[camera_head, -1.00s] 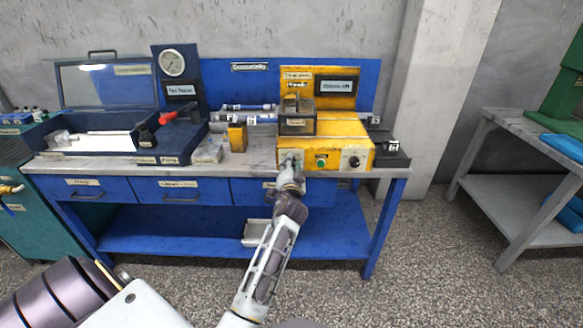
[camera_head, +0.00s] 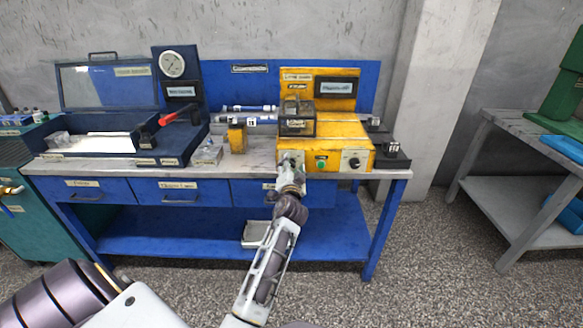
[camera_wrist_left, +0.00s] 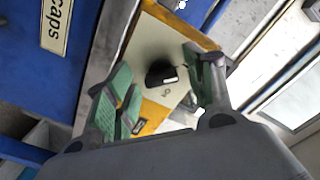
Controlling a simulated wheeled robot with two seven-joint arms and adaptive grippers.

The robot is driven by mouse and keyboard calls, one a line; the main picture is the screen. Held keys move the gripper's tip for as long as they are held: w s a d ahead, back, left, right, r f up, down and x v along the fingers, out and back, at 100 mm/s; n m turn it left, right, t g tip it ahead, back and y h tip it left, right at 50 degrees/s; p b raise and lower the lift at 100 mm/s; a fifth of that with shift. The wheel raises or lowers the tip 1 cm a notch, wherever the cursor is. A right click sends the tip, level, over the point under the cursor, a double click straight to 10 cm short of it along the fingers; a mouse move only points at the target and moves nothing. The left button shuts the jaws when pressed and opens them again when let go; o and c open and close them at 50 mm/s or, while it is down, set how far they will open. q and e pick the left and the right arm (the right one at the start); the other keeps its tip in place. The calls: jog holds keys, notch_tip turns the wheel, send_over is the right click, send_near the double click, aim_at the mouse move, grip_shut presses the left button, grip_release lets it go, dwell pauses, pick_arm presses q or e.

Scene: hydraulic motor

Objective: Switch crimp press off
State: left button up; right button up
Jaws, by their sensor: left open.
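The yellow crimp press (camera_head: 340,130) stands on the right part of the blue workbench. Its front has a green button (camera_head: 321,162) and, on a pale plate at the right, a black knob (camera_head: 354,162). My left gripper (camera_head: 290,161) is at the left end of this front and hides the control area behind it. In the left wrist view my left gripper (camera_wrist_left: 158,62) is open. A black knob (camera_wrist_left: 161,73) on a pale plate lies between its green-padded fingers, with no clear contact on either side. My right gripper is not in view.
The workbench (camera_head: 80,188) has drawers below. A blue case (camera_head: 108,85), a pressure gauge (camera_head: 172,63) and a small yellow block (camera_head: 236,138) are left of the press. A black base with a small part (camera_head: 392,155) is at its right. A grey table (camera_head: 510,185) stands farther right.

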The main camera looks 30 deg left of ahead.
pick_arm(q)
notch_tip(320, 180, up, 10)
dwell(0.9)
jog(key=shift+f, duration=0.1)
dwell(0.4)
